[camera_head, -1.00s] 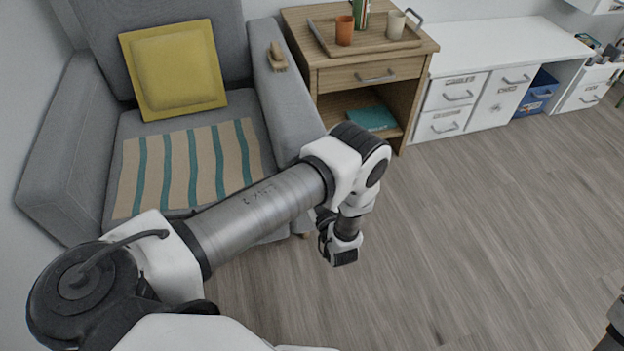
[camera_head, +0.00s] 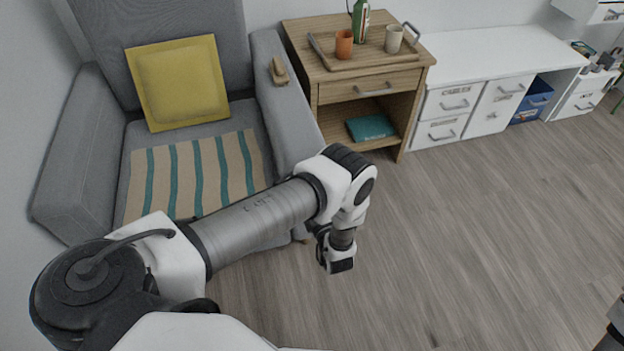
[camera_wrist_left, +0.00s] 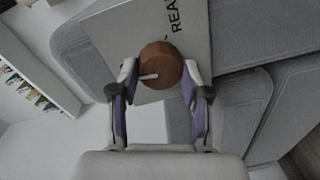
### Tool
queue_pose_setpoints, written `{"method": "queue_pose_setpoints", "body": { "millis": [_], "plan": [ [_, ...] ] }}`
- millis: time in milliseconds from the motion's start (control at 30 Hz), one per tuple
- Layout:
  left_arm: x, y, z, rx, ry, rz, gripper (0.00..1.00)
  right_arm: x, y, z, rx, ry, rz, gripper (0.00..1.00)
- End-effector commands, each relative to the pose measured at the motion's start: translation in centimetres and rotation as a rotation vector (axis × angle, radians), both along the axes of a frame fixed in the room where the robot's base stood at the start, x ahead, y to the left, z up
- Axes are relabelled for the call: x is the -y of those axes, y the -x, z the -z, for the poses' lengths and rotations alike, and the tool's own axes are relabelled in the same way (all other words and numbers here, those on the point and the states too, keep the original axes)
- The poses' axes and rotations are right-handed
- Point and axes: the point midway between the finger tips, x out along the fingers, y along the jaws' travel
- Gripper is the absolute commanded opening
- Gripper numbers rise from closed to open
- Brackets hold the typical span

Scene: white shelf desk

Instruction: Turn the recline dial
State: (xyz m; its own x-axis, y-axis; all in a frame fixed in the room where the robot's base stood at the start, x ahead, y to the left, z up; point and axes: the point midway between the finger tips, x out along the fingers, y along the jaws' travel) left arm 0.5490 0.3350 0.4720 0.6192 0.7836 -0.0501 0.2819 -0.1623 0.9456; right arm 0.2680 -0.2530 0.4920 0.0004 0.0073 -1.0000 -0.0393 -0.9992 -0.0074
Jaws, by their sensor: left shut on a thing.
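In the left wrist view a round brown dial (camera_wrist_left: 164,58) with a white pointer mark sits on a light grey panel (camera_wrist_left: 110,38) with dark lettering, of which "REA" shows. The mark points left in that picture. My left gripper (camera_wrist_left: 159,76) is shut on the dial, one finger on each side. The panel is against the grey fabric of the armchair (camera_head: 285,120). In the head view my left arm reaches to the chair's right side, and the dial is hidden there.
A yellow cushion (camera_head: 180,82) and a striped cloth (camera_head: 190,175) lie on the chair. A wooden side table (camera_head: 330,95) stands to its right, with a tray (camera_head: 372,62) on top. White drawers (camera_head: 450,103) run along the wall. The floor (camera_head: 470,220) at right is clear.

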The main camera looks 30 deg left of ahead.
Motion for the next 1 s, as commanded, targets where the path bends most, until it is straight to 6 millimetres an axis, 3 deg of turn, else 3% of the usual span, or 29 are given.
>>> {"method": "queue_pose_setpoints", "body": {
  "millis": [300, 800, 833, 867, 900, 1000],
  "plan": [
    [-0.06, -0.07, -0.15, 0.097, 0.079, -0.001, 0.13, 0.0, 0.0, -0.9, 0.0, 0.0, 0.0, 1.0],
    [-0.05, -0.09, -0.08, 0.114, 0.095, 0.0, 0.13, 0.0, 0.0, -0.94, 0.0, 0.0, 0.0, 1.0],
    [-0.05, -0.09, -0.08, 0.113, 0.094, 0.0, 0.54, 0.0, 0.0, -0.94, 0.0, 0.0, 0.0, 1.0],
    [-0.05, -0.09, -0.08, 0.113, 0.094, 0.0, 0.65, 0.0, 0.0, -0.94, 0.0, 0.0, 0.0, 1.0],
    [-0.04, -0.08, -0.08, 0.113, 0.094, 0.0, 0.73, 0.0, 0.0, -0.94, 0.0, 0.0, 0.0, 1.0],
    [-0.04, -0.05, -0.05, 0.113, 0.093, 0.0, 0.73, 0.0, 0.0, -0.94, 0.0, 0.0, 0.0, 1.0]
  ]
}}
